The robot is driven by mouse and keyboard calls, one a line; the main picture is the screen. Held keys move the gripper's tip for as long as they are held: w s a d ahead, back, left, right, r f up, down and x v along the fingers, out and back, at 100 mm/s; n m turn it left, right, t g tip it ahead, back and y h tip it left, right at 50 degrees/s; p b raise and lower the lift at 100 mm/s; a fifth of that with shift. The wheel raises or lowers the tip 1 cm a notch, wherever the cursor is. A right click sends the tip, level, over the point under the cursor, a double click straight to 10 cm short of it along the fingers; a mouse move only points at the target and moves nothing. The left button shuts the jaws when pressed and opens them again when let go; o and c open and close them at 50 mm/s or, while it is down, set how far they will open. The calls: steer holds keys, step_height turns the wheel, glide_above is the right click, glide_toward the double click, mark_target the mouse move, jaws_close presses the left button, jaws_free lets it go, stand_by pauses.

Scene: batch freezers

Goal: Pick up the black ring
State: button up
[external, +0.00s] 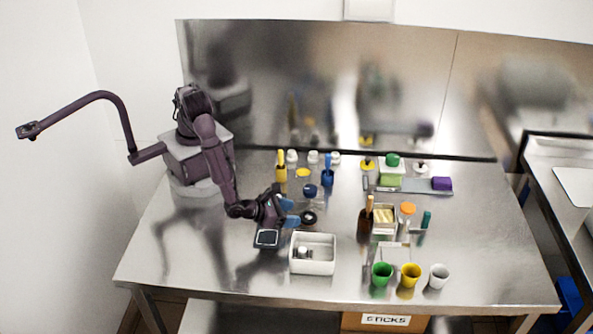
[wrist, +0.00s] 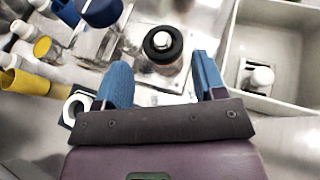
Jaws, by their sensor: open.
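In the wrist view the black ring (wrist: 150,53) sits around a small pale, shiny round piece on a metallic plate. My gripper (external: 291,213) is low over the table with its blue fingers pointing toward the ring. In the wrist view my gripper (wrist: 163,75) is open and empty, with the ring ahead of and between the two fingertips. The fingers do not appear to touch it.
A white bin (external: 313,268) with a small white item inside stands close in front. A dark blue-lidded jar (external: 310,190) is just behind the ring. Yellow (external: 281,173) and blue bottles stand farther back. Cups and a stick box (external: 384,231) are to the right. The table's left front is clear.

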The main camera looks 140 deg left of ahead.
mark_target(305, 217)
steer(key=x, duration=0.4)
steer(key=shift+w+a+f, duration=0.1)
steer(key=shift+f, duration=0.35)
steer(key=c, duration=0.7)
steer(key=shift+r, duration=0.15)
